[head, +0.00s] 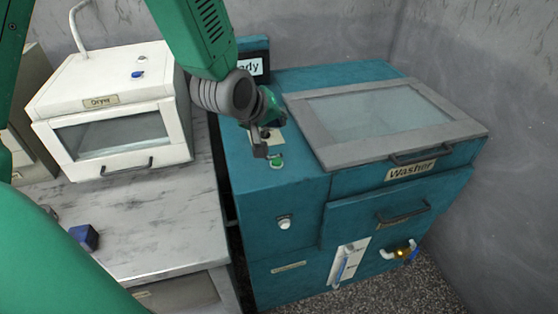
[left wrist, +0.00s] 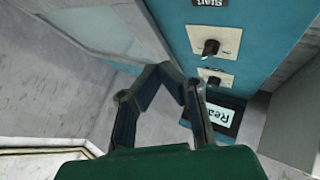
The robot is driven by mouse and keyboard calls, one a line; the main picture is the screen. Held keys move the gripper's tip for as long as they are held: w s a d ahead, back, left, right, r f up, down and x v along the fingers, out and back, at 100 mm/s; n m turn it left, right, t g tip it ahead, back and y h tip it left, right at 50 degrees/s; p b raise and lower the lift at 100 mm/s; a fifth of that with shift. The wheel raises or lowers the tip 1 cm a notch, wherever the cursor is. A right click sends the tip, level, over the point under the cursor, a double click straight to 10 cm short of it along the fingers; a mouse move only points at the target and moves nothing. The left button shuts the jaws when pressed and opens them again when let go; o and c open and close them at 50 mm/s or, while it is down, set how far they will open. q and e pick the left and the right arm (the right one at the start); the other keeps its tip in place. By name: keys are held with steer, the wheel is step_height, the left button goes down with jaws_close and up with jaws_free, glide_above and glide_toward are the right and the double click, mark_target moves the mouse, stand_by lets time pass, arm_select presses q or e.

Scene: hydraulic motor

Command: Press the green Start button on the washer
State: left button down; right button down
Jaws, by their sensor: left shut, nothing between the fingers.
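The teal washer (head: 285,225) stands right of centre in the head view. Its green Start button (head: 276,163) sits on a small pale plate on the top panel. My left gripper (head: 273,156) reaches down from above, shut and empty, with its tips beside or just above the button; I cannot tell whether they touch. In the left wrist view the shut fingers (left wrist: 178,88) show near the teal panel. That view shows an upside-down Start label (left wrist: 210,3) at the top edge, but not the button. My right gripper is not in view.
Two dark knobs, an upper one (left wrist: 211,47) and a lower one (left wrist: 213,81), sit on the panel near a partly hidden "Ready" display (left wrist: 225,116). The washer's glass lid (head: 375,110) is closed. A white dryer (head: 110,115) stands on the counter at left.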

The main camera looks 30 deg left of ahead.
arm_select(q)
steer(key=f, duration=0.1)
steer(key=b, duration=0.6)
glide_above(276, 160)
step_height(276, 160, down, 6)
steer(key=shift+r, duration=0.1)
steer(key=shift+d+f+b, duration=0.3)
steer(key=shift+f+b, duration=0.25)
steer(key=shift+f, duration=0.35)
steer(key=shift+a, duration=0.15)
steer(key=shift+a, duration=0.2)
steer(key=shift+d, duration=0.2)
steer(key=shift+a, duration=0.1)
steer(key=shift+s+f, duration=0.1)
steer(key=shift+f, duration=0.25)
